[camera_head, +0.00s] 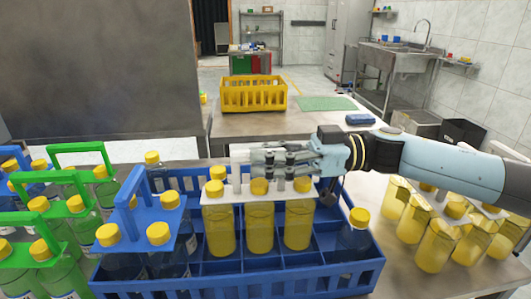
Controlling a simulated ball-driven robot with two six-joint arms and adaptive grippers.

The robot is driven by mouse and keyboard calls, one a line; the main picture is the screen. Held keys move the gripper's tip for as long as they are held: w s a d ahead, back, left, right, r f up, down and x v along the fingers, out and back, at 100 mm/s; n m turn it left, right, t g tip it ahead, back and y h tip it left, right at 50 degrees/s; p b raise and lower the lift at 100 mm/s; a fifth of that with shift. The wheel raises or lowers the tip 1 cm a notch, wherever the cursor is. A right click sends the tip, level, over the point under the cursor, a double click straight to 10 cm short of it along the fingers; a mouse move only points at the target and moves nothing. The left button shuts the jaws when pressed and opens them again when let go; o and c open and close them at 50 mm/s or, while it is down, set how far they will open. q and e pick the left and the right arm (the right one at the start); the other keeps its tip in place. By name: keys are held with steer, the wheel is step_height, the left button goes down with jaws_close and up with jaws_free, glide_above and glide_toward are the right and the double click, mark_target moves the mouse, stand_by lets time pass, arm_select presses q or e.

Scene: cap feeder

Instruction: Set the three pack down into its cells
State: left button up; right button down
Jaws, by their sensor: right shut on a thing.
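The three pack is a row of yellow bottles (260,229) with yellow caps, joined by a white carrier (233,193). It is upright over the middle of the blue crate (250,285). My right gripper (270,157) comes in from the right and is shut on the top of the pack's white carrier, partly hiding it and the caps. The bottle bottoms show among the crate's dividers; I cannot tell whether they touch its floor. Cells beside and in front of the pack look empty. My left gripper is not in view.
A blue carrier (133,222) with dark bottles fills the crate's left part. A lone dark bottle (354,236) stands at its right. Green carriers (40,250) with bottles stand left. More yellow bottles (437,245) stand right. A yellow crate (253,95) is behind.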

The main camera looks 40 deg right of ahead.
steer(key=shift+f+b, duration=0.45)
steer(key=shift+f, duration=0.25)
stand_by(0.5)
steer(key=c, duration=1.2)
jaws_free()
steer(key=shift+o, duration=0.3)
steer(key=shift+f, duration=0.15)
step_height(320, 180, up, 10)
steer(key=shift+r, duration=0.1)
